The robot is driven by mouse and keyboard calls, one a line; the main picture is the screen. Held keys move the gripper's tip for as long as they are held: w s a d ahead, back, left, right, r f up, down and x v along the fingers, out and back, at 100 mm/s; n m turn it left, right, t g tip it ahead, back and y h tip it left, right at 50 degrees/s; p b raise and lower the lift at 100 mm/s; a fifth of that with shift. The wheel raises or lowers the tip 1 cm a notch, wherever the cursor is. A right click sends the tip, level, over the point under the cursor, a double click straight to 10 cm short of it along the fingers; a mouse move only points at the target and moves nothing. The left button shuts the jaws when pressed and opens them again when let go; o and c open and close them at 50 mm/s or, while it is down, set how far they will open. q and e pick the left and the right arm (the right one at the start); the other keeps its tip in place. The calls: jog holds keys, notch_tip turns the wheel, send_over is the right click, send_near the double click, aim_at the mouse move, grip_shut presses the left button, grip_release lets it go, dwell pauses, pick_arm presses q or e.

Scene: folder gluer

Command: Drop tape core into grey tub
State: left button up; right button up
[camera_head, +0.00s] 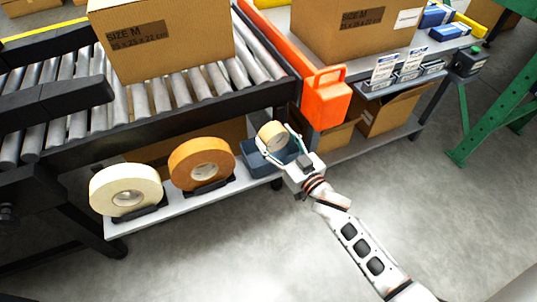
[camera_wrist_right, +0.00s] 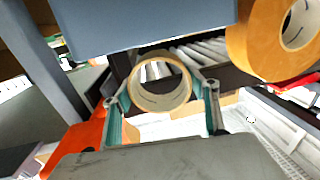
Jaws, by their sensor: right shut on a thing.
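My right gripper (camera_head: 273,137) is shut on the tape core (camera_head: 271,131), a short tan ring with a wide hole. In the right wrist view the core (camera_wrist_right: 160,101) sits between the two teal-padded fingers (camera_wrist_right: 160,97). The grey tub (camera_head: 254,162), blue-grey in colour, stands on the low shelf just below the gripper. The gripper and core hide part of its opening. The tub also shows at the top of the right wrist view (camera_wrist_right: 140,22). The core appears above the tub; its exact height over the rim is hard to tell. My left gripper is not seen.
A cream tape roll (camera_head: 103,187) and an orange tape roll (camera_head: 184,163) stand left of the tub on the low shelf (camera_head: 130,226). An orange guard (camera_head: 326,100) and the roller conveyor (camera_head: 150,100) are close above. Open floor lies in front.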

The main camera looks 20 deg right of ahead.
jog(key=o, duration=1.5)
jog(key=shift+s, duration=0.1)
jog(key=shift+s+f, duration=0.1)
jog(key=shift+s, duration=0.2)
jog(key=s, duration=0.3)
jog(key=s+d, duration=0.1)
jog(key=s, duration=0.3)
jog(key=s+d, duration=0.1)
jog(key=s, duration=0.3)
jog(key=shift+s, duration=0.1)
